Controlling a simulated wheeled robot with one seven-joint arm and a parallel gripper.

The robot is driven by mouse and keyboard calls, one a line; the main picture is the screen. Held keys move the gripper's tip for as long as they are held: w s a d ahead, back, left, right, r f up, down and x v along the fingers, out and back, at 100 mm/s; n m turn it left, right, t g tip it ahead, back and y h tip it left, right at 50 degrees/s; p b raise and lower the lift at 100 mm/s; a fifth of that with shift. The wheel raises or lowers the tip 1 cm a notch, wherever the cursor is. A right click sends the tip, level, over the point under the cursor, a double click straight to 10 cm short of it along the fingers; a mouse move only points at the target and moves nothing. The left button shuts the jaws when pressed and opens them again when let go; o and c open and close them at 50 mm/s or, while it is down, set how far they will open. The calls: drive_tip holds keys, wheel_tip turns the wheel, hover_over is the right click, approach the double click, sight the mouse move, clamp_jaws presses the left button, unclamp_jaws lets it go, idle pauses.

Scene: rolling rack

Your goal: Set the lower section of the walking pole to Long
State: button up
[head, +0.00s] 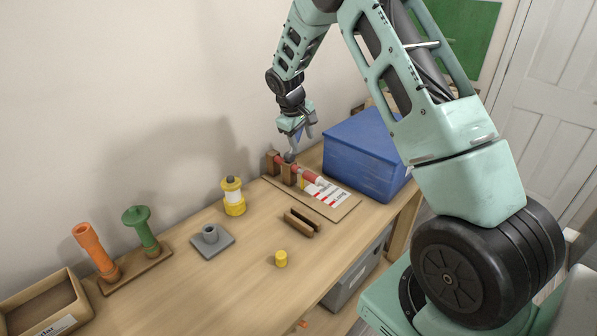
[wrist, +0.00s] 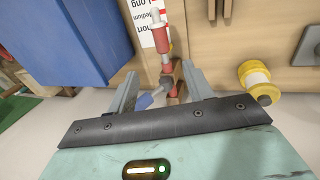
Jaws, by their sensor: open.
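The walking pole (head: 308,176) is a red and white rod lying in wooden supports on a board (head: 343,211) at the back of the bench. A printed scale with Long, Medium and Short (wrist: 149,22) lies beside it. In the wrist view the pole (wrist: 155,33) runs up from the jaws. A grey pivot with a blue lever (wrist: 148,101) sits on the pole. My gripper (head: 299,138) is open above the pole's far end, and its jaws (wrist: 160,82) stand on either side of the lever and pole. I cannot tell whether they touch the lever.
A blue box (head: 362,150) stands close to the right of the board. A yellow and white spool (head: 233,196), grey socket plate (head: 212,241), slotted wooden block (head: 301,223) and yellow cylinder (head: 281,259) stand nearer. Green (head: 142,232) and orange (head: 96,252) posts are at left.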

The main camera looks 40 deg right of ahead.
sight(312, 175)
drive_tip(key=p+x, duration=0.5)
drive_tip(key=x, duration=1.2)
drive_tip(key=shift+s+f, duration=0.1)
drive_tip(key=shift+f, duration=0.05)
